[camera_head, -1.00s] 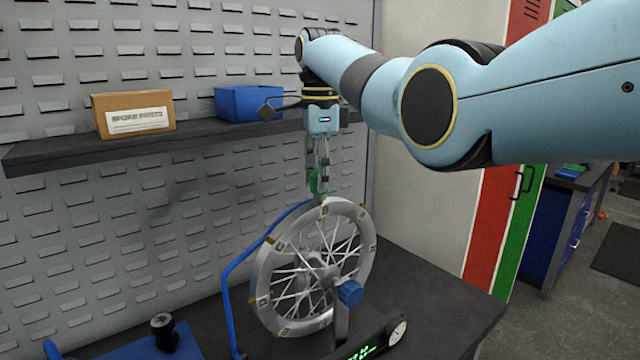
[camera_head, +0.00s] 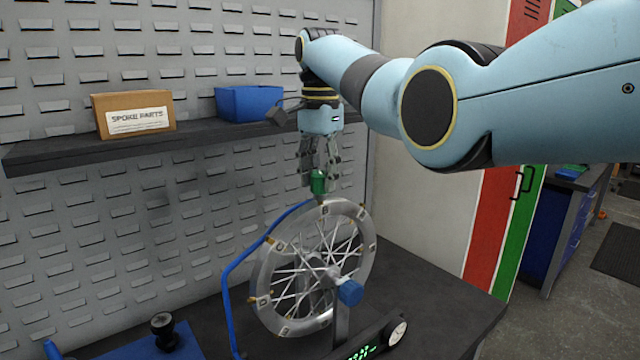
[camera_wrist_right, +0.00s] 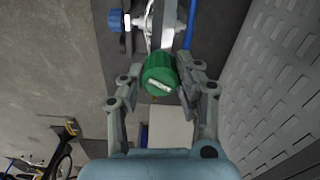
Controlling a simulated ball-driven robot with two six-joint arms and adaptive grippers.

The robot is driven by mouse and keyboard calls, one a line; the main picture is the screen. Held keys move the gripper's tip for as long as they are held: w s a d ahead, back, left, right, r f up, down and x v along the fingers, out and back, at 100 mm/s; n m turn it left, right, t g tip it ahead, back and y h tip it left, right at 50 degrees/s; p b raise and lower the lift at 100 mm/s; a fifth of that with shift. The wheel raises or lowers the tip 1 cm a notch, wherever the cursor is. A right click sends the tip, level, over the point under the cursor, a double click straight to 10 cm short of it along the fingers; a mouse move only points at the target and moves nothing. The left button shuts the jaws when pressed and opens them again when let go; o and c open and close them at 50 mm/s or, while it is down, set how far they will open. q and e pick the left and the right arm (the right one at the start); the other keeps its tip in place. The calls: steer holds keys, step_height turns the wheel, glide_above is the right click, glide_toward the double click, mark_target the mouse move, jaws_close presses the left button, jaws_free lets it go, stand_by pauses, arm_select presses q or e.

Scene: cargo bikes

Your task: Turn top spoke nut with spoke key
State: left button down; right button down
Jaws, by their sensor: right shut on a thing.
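The green spoke key (camera_head: 319,183) is held upright over the top of the spoked wheel (camera_head: 262,282), its lower end at or just above the rim. My right gripper (camera_head: 320,176) points down and is shut on the key. In the right wrist view the green key (camera_wrist_right: 159,72) lies between the fingers of my right gripper (camera_wrist_right: 160,88), against the finger on the right. The top spoke nut is hidden or too small to make out, so I cannot tell whether the key sits on it. My left gripper is not in view.
The wheel stands in a truing stand with a blue knob (camera_head: 349,291) and a dial gauge (camera_head: 397,332). A blue tube (camera_head: 231,275) curves beside it. Behind, a shelf (camera_head: 60,151) holds a cardboard box (camera_head: 133,113) and a blue bin (camera_head: 249,102). A black-knobbed item (camera_head: 163,330) stands front left.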

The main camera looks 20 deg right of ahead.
steer(key=n, duration=0.6)
steer(key=shift+s+f, duration=0.15)
steer(key=shift+f, duration=0.15)
steer(key=n, duration=0.6)
steer(key=shift+d+n, duration=0.1)
steer(key=shift+n, duration=0.3)
steer(key=shift+r, duration=0.1)
steer(key=shift+w+r, duration=0.2)
steer(key=shift+r, duration=0.25)
steer(key=shift+s+r, duration=0.2)
steer(key=shift+r, duration=0.25)
steer(key=shift+w, duration=0.1)
